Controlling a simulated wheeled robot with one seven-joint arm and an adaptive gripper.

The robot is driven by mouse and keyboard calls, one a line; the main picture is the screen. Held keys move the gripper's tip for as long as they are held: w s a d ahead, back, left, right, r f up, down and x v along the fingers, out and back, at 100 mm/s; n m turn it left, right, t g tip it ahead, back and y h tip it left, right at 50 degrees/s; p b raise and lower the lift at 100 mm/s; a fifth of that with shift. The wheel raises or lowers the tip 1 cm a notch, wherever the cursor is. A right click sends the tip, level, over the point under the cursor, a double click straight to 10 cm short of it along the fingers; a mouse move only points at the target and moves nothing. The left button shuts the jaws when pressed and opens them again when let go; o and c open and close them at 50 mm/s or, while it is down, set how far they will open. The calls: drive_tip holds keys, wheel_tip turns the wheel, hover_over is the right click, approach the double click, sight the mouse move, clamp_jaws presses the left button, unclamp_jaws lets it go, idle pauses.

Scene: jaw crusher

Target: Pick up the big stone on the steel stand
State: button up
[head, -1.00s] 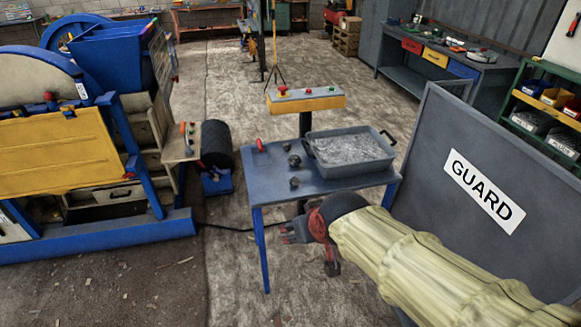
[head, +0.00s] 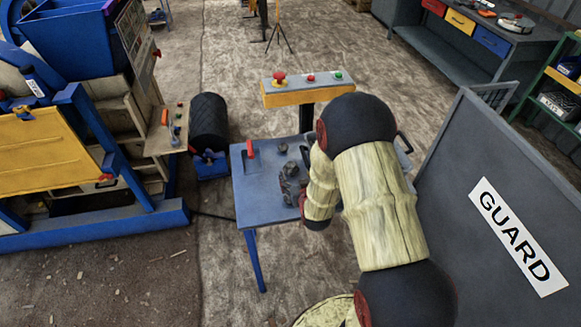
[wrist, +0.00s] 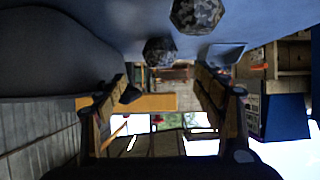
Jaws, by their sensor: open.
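The steel stand (head: 252,198) is a blue-topped table at the centre of the head view. Dark stones lie on it: one (head: 283,148) toward the back and one (head: 291,168) just in front, close to my gripper (head: 290,188). The wrist view, upside down, shows a nearer stone (wrist: 197,14) and a farther stone (wrist: 160,52) on the stand top. I cannot tell surely which is the big one. My gripper (wrist: 168,84) is open and empty, its fingers low over the stand, apart from both stones. My forearm hides part of the stand.
A grey tray (wrist: 45,45) stands close beside my gripper; my arm mostly hides it in the head view. A red-handled object (head: 250,149) is at the stand's back left. A yellow button box (head: 300,92) rises behind. The GUARD panel (head: 470,150) is at right.

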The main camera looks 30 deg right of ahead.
sight(291, 166)
drive_tip(key=b+x, duration=0.1)
drive_tip(key=x, duration=0.9)
drive_tip(key=shift+f+b, duration=0.1)
drive_tip(key=shift+b, duration=0.3)
drive_tip(key=shift+c, duration=0.3)
drive_tip(key=c, duration=1.4)
drive_tip(key=shift+w, duration=0.1)
drive_tip(key=shift+c, duration=0.5)
drive_tip(key=shift+r, duration=0.4)
